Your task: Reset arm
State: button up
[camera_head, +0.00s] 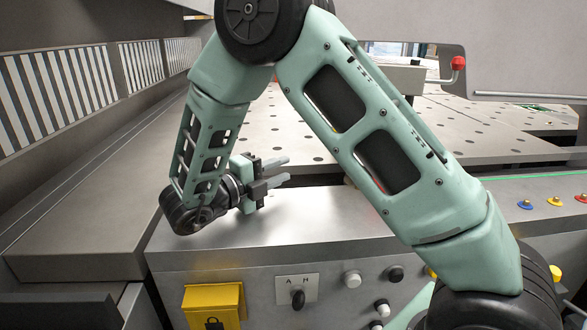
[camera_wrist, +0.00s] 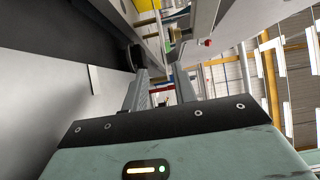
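My gripper (camera_head: 286,169) is over the grey front ledge of the panel bender, near the edge of its perforated table (camera_head: 440,125). Its two fingers point right in the head view and stand apart with nothing between them. The wrist view also shows the two fingers of my gripper (camera_wrist: 162,76) apart and empty. My arm is folded in a sharp bend high in the head view and covers part of the table behind it.
Below the gripper is a control face with a selector switch (camera_head: 298,298), several knobs and a yellow padlock box (camera_head: 213,306). Coloured buttons (camera_head: 554,201) lie at the right. A slotted wall (camera_head: 60,90) runs along the left. A red-knobbed lever (camera_head: 458,63) stands at the back right.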

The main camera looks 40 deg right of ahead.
jog(key=shift+a, duration=0.4)
